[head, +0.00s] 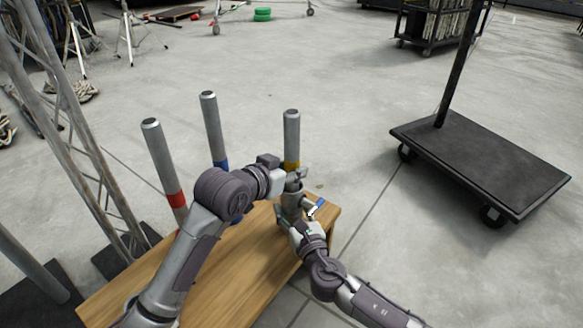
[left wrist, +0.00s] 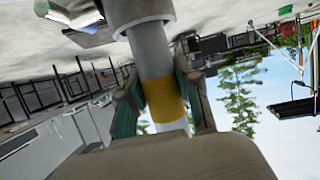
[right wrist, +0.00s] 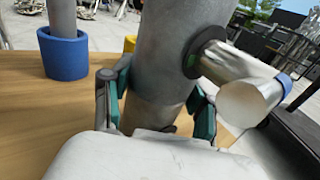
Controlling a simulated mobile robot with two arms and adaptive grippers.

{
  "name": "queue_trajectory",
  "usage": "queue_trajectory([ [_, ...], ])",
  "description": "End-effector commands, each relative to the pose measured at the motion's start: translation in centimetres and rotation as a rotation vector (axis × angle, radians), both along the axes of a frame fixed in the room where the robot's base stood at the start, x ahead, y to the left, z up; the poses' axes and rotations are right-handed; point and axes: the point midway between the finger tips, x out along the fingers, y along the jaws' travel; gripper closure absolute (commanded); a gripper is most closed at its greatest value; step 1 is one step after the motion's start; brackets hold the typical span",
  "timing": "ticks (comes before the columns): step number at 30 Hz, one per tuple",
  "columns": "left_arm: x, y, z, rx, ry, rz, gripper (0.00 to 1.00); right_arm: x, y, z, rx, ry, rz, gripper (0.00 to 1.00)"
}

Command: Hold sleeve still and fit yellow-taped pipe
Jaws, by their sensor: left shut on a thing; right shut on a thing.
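The yellow-taped pipe (head: 291,132) stands near upright over the right end of the bench in the head view. My left gripper (head: 290,173) is shut on it near the yellow band, which shows between the fingers in the left wrist view (left wrist: 162,98). The grey sleeve (head: 291,203) is directly below. In the upside-down left wrist view, the pipe's lower end meets the sleeve's rim (left wrist: 140,14); how deep it sits is hidden. My right gripper (right wrist: 158,105) is shut around the sleeve (right wrist: 172,55), below its side bolt (right wrist: 235,85) with a blue end.
A red-taped pipe (head: 162,165) and a blue-taped pipe (head: 212,125) stand left of my left gripper. The wooden bench (head: 240,270) carries the work. A truss (head: 75,130) rises at left. A black flat cart (head: 480,165) stands at right; floor between is clear.

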Motion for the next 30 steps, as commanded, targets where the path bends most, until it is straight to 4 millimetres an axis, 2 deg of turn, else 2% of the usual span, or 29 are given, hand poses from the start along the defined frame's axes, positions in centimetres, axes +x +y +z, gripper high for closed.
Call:
queue_trajectory([
  [3,0.0,0.0,-0.2,0.000,-0.001,0.000,1.00,0.0,0.0,-0.1,-0.001,0.001,-0.001,1.00],
  [4,0.0,0.0,-0.1,0.000,-0.001,0.000,0.62,0.0,0.0,-0.1,-0.001,0.001,0.000,1.00],
  [8,0.0,0.0,-0.2,0.001,-0.001,0.000,0.40,0.0,0.0,-0.1,-0.001,0.001,0.000,1.00],
  [9,0.0,0.0,-0.2,0.000,0.000,0.000,0.38,0.0,0.0,-0.1,-0.001,0.001,0.000,1.00],
  [20,-0.4,0.3,0.0,0.002,0.000,0.001,0.38,0.0,0.0,-0.1,-0.001,0.001,0.000,1.00],
  [23,-1.3,1.1,0.5,0.001,-0.001,0.001,0.38,0.0,0.0,-0.1,-0.001,0.001,0.000,1.00],
  [30,-5.2,3.8,2.4,0.002,-0.002,0.001,0.38,0.0,0.0,-0.1,-0.001,0.001,0.000,1.00],
])
